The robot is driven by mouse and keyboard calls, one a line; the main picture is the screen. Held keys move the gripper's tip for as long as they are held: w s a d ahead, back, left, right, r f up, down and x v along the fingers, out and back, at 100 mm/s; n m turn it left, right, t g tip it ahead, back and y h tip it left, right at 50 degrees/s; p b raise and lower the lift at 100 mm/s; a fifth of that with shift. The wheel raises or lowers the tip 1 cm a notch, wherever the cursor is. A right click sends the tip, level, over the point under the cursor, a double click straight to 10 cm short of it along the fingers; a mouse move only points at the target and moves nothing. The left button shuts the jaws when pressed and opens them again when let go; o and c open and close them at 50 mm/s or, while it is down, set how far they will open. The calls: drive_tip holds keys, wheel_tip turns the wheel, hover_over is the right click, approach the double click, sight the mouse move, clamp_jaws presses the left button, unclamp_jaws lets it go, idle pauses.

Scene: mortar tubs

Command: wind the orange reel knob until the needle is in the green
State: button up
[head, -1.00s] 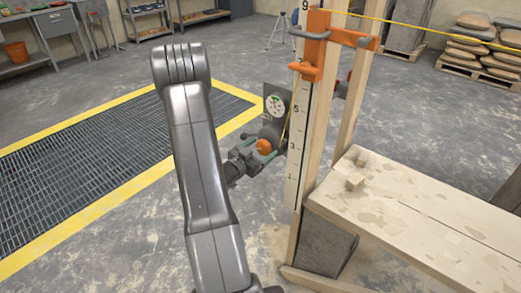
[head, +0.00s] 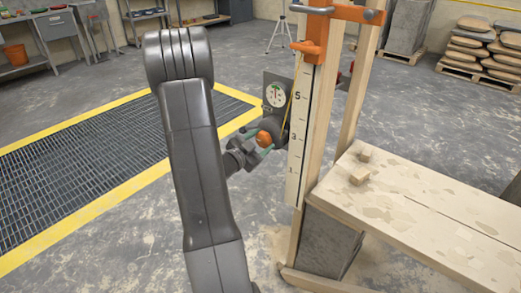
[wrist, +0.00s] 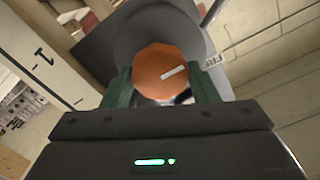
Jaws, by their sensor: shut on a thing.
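The orange reel knob (head: 264,138) sits on the front of a dark reel beside the numbered board (head: 298,135). In the wrist view the faceted knob (wrist: 160,65) fills the space between the green fingers and carries a white mark pointing right and slightly up. My gripper (head: 258,142) is shut on the knob, one finger on each side; the wrist view shows the same grip (wrist: 164,85). The round white gauge (head: 276,95) is on a dark plate above the knob. Its needle is too small to read against the green. A yellow line runs up from the reel.
A wooden post frame with an orange bracket (head: 316,48) stands just right of the reel. A plank bench (head: 430,200) with small wood blocks is at the right. A yellow-edged floor grate (head: 110,150) lies left. Open floor lies behind the gauge.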

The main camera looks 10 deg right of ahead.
drive_tip(key=shift+m, duration=0.3)
drive_tip(key=o, duration=1)
drive_tip(key=shift+a, duration=0.1)
drive_tip(key=v, duration=1.3)
drive_tip(key=shift+s+a, duration=0.2)
drive_tip(key=shift+s, duration=0.05)
